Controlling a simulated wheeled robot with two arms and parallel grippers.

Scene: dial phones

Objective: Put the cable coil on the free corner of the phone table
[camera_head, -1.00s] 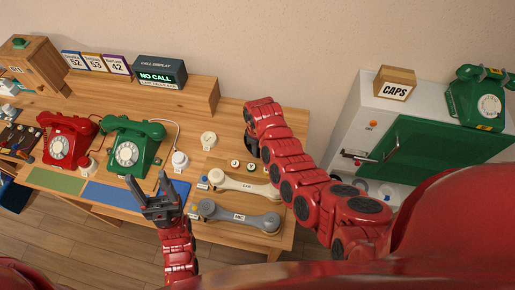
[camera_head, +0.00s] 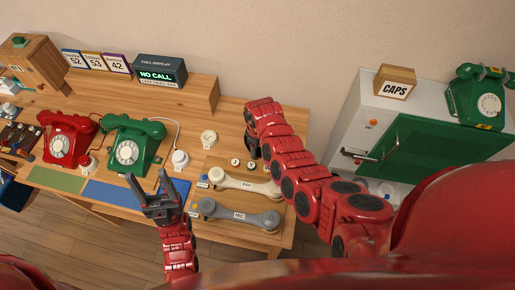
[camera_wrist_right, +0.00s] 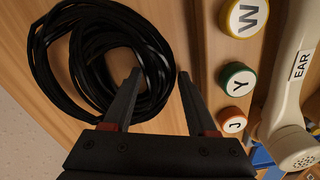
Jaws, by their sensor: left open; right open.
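The black cable coil (camera_wrist_right: 45,70) lies flat on wood in the right wrist view. My right gripper (camera_wrist_right: 159,74) is open over its right side. One finger is over the coil's inside and the other is just outside, with the right strands between the tips. I cannot tell whether they touch. In the head view my right gripper (camera_head: 252,146) is at the back right of the wooden phone table (camera_head: 232,128), and the coil is largely hidden there. My left gripper (camera_head: 150,180) is open and empty by the table's front edge.
Handsets marked EAR (camera_head: 246,184) and MIC (camera_head: 238,216) lie on a board at the right. A green phone (camera_head: 127,153) and a red phone (camera_head: 60,149) stand to the left. Round letter caps (camera_wrist_right: 238,80) sit beside my right gripper. A cabinet (camera_head: 362,110) stands further right.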

